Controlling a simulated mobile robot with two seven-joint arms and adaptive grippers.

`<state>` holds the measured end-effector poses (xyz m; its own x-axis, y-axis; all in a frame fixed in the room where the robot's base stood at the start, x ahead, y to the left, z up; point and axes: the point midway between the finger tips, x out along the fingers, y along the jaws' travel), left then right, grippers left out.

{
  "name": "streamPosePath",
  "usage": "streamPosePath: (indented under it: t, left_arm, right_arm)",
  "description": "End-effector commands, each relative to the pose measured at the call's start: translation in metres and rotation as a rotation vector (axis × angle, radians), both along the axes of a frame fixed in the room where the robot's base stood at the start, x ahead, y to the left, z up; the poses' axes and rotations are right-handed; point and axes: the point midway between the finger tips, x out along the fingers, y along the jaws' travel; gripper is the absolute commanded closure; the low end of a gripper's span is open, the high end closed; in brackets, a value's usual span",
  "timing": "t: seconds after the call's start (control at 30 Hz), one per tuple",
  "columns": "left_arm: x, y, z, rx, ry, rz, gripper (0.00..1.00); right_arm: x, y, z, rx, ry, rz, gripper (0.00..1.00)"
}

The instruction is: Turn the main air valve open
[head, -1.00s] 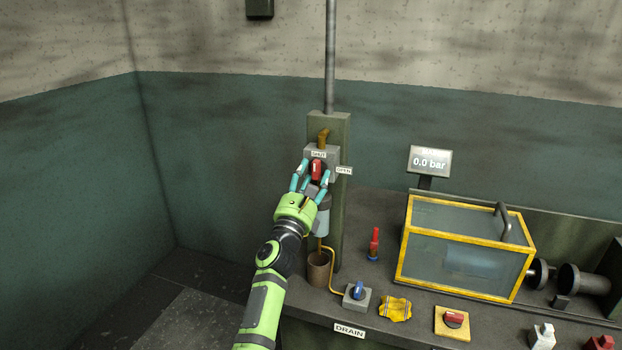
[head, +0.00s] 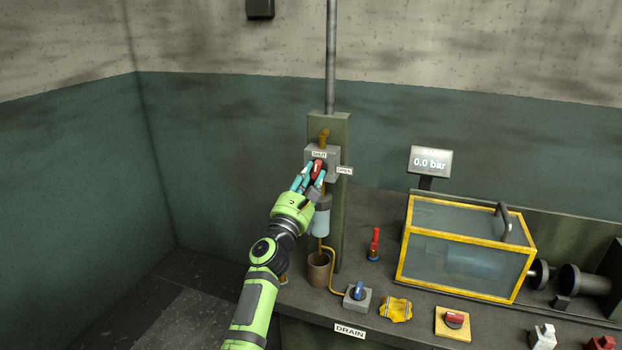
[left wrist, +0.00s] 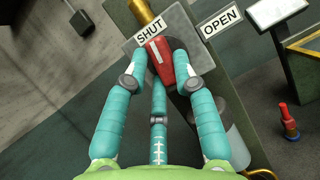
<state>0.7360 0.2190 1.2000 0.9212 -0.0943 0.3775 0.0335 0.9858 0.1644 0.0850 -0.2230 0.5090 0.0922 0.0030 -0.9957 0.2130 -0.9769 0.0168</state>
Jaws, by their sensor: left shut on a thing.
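The main air valve's red handle (head: 318,167) is on a grey block (head: 331,156) fixed to a green post. A SHUT label (head: 319,155) is above the handle and an OPEN label (head: 344,171) to its right. The handle's top end leans slightly right of SHUT, towards OPEN. My left gripper (head: 311,181) is shut on the handle. In the left wrist view its teal fingers stand around the red handle (left wrist: 160,64), whose white line points close to the SHUT label (left wrist: 149,33); the OPEN label (left wrist: 222,19) is clear of it. My right gripper is not in view.
A gauge (head: 431,161) reads 0.0 bar. On the bench are a yellow-framed clear box (head: 466,245), a red-and-blue fitting (head: 374,244), a blue-handled drain valve (head: 358,294), a yellow cloth (head: 396,309) and a red switch (head: 453,321). A brown cup (head: 319,270) stands below the post.

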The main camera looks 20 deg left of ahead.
Motion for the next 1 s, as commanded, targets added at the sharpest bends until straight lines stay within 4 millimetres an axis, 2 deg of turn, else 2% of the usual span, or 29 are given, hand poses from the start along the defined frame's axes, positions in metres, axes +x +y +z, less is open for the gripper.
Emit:
streamPosePath:
  t: [1.0]
  left_arm:
    - [0.000,0.006,0.011,0.957,-0.033,0.002,1.00]
  right_arm:
    - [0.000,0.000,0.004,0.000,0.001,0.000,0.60]
